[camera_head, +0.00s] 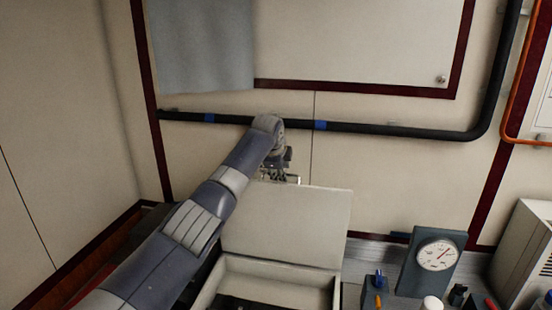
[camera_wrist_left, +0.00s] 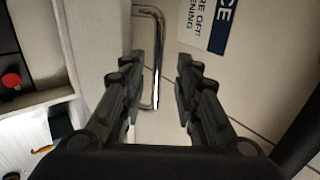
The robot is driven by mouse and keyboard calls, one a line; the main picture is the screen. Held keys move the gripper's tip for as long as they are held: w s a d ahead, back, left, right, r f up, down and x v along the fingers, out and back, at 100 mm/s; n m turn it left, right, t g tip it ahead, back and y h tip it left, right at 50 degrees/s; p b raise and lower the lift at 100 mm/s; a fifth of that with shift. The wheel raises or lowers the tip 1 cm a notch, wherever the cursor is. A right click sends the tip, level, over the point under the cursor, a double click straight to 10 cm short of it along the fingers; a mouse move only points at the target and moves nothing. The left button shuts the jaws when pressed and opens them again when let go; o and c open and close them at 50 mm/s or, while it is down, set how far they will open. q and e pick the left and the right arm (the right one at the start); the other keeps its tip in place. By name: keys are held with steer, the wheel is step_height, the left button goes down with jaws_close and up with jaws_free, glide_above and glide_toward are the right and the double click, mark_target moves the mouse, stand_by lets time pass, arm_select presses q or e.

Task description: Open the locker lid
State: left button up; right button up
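The locker is a pale box (camera_head: 282,270) at the bottom middle of the head view. Its pale lid (camera_head: 290,225) stands raised, with the box open below it. My left gripper (camera_head: 285,178) is at the lid's upper left edge, partly hidden by its own wrist. In the left wrist view, my left gripper (camera_wrist_left: 157,72) has its fingers spread apart. A shiny metal handle (camera_wrist_left: 157,50) shows between the fingers, nearer the left one, and they are not closed on it. My right gripper is out of view.
A dial gauge (camera_head: 437,255) stands right of the locker, with small bottles and tools near it. A black pipe (camera_head: 385,130) runs along the wall behind my left wrist. A blue and white label (camera_wrist_left: 208,22) is right of the handle.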

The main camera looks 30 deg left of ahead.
arm_select(q)
steer(key=v, duration=1.1)
